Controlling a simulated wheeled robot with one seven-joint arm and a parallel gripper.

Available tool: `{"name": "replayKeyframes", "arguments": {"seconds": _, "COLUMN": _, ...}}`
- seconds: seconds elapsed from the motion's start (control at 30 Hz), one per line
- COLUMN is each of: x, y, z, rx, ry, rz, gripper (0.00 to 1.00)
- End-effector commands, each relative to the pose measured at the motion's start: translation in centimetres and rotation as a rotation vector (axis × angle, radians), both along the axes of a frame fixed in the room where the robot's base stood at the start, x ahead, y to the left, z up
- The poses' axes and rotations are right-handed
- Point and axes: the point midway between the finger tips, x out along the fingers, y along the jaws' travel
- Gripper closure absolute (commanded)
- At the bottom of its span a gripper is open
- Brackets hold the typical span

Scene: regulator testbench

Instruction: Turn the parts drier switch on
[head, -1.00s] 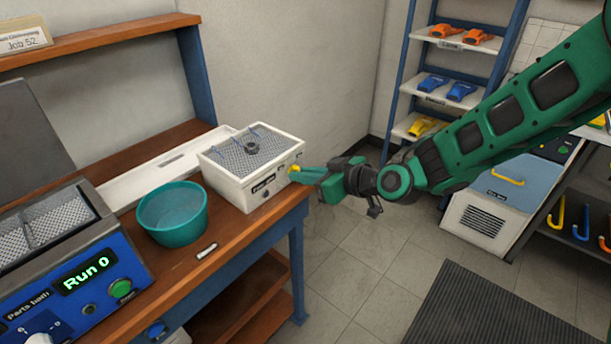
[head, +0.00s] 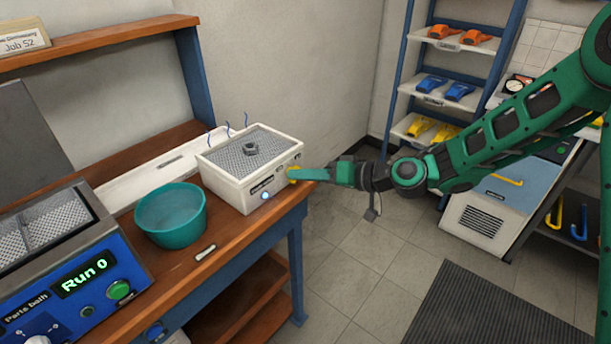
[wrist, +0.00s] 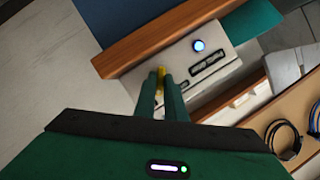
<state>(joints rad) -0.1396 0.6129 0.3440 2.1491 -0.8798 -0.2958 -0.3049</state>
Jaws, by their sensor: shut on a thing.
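The parts drier (head: 228,182) is a white box with a grey mesh top, near the right end of the wooden bench. Its front lamp (head: 265,195) glows blue-white, and the lit lamp also shows in the wrist view (wrist: 199,46). Several thin blue ribbons (head: 228,127) stand upright at its back edge. The yellow switch handle (head: 293,176) is at the right end of the front face. My gripper (head: 301,175) is shut on this handle. In the wrist view the green fingers (wrist: 161,82) flank the yellow handle (wrist: 161,71), partly hiding it.
Open floor (head: 350,265) and a blue shelf with coloured parts (head: 440,88) are to the right.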

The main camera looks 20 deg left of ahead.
Motion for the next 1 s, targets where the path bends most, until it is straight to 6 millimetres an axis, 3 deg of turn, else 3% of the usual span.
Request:
{"name": "replayKeyframes", "arguments": {"seconds": 0.5, "x": 0.16, "y": 0.12, "z": 0.19, "rx": 0.013, "ry": 0.015, "rz": -0.002, "gripper": 1.00}}
{"name": "replayKeyframes", "arguments": {"seconds": 0.53, "x": 0.16, "y": 0.12, "z": 0.19, "rx": 0.012, "ry": 0.014, "rz": -0.002, "gripper": 0.85}}
{"name": "replayKeyframes", "arguments": {"seconds": 0.6, "x": 0.15, "y": 0.11, "z": 0.16, "rx": 0.011, "ry": 0.014, "rz": -0.002, "gripper": 0.71}}
{"name": "replayKeyframes", "arguments": {"seconds": 1.0, "x": 0.06, "y": -0.66, "z": 0.20, "rx": 0.007, "ry": 0.016, "rz": -0.003, "gripper": 0.71}}
